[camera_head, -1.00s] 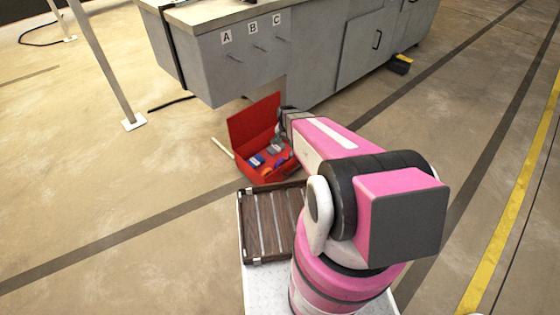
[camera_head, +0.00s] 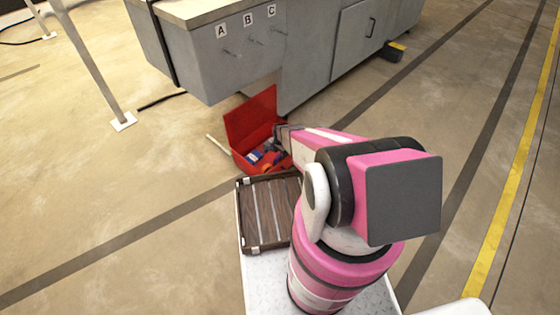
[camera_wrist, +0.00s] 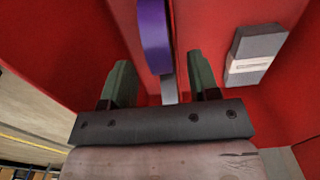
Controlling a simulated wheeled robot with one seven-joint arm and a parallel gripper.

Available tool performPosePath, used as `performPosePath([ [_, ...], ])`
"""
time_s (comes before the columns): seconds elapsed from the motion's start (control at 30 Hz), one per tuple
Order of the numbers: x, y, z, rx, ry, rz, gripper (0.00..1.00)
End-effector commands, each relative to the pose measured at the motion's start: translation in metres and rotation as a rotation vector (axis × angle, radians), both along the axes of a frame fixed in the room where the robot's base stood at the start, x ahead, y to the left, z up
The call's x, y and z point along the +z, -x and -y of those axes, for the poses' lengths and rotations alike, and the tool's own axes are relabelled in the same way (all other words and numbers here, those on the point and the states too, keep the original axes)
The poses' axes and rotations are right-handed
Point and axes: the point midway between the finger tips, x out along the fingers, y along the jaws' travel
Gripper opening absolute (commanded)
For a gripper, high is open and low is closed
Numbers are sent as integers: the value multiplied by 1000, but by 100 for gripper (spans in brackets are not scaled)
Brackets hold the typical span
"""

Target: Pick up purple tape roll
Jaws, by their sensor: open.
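The purple tape roll (camera_wrist: 153,36) shows in the wrist view as a narrow upright purple band against the red toolbox (camera_wrist: 230,20). My gripper (camera_wrist: 162,80) is open, with its dark green fingers on either side of the roll's lower end. I cannot tell whether either finger touches it. In the head view the toolbox (camera_head: 252,116) stands on the floor with its lid raised. My gripper reaches into its right side there, and the arm hides much of the inside. The tape roll cannot be made out in the head view.
A grey block (camera_wrist: 256,54) lies in the toolbox, right of my fingers. A blue item (camera_head: 255,156) lies in the toolbox's left part. A slatted wooden tray (camera_head: 243,240) lies nearer. Open floor extends left.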

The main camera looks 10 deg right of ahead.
Motion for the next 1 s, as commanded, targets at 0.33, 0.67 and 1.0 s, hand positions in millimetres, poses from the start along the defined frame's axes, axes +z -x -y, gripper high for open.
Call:
performPosePath([
  [0.33,-42,-1,0,1,0,-1,55],
  [0.67,-50,0,0,1,-1,1,55],
  [1.0,-50,1,0,1,0,0,2],
])
